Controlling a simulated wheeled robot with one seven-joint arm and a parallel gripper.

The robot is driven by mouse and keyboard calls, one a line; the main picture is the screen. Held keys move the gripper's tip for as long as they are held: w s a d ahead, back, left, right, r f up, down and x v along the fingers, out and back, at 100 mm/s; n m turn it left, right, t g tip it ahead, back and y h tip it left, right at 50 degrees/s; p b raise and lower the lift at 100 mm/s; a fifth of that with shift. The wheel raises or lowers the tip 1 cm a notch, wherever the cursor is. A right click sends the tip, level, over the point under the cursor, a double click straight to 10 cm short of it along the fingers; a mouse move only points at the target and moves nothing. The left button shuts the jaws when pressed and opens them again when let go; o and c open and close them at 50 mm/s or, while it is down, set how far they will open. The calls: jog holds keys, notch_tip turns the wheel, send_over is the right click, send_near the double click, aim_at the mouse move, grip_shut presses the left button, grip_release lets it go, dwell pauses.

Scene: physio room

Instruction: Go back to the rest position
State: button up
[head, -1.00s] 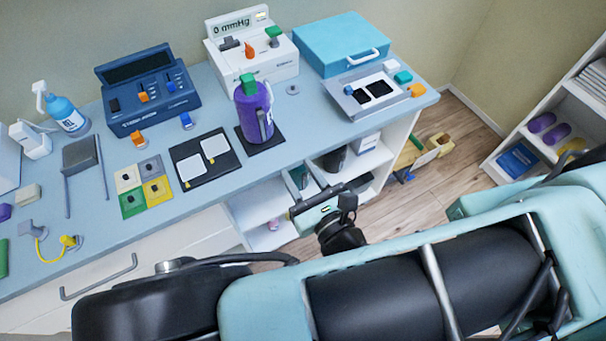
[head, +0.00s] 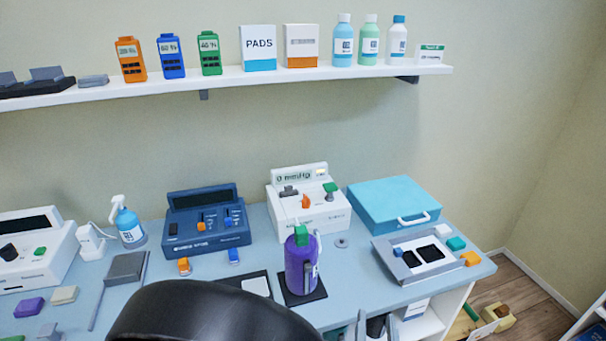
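A rounded black part of my arm (head: 212,312) fills the bottom middle and hides part of the counter. Behind it stands a purple bottle with a green top (head: 301,262), upright on a dark mat (head: 318,292). The blue-grey counter (head: 350,262) runs across the lower picture.
A white pressure device (head: 308,215), a blue device (head: 206,222) and a teal case (head: 394,204) stand along the wall. A tray with black pads (head: 388,262) is at right. A wall shelf (head: 280,74) above holds bottles and boxes. Floor (head: 535,310) shows at far right.

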jog(key=s+d+r+m+g+h+b, duration=0.35)
jog(key=s+d+m+g+h, duration=0.5)
jog(key=m+g, duration=0.75)
jog(key=a+r+m+g+y+b, duration=0.1)
jog(key=a+r+m+y, duration=0.5)
jog(key=y, duration=0.6)
jog(key=a+m, duration=0.1)
jog(key=m, duration=0.1)
jog(key=shift+s+r+m+g, duration=0.2)
jog(key=shift+s+m+g, duration=0.1)
jog(key=shift+m+g, duration=0.1)
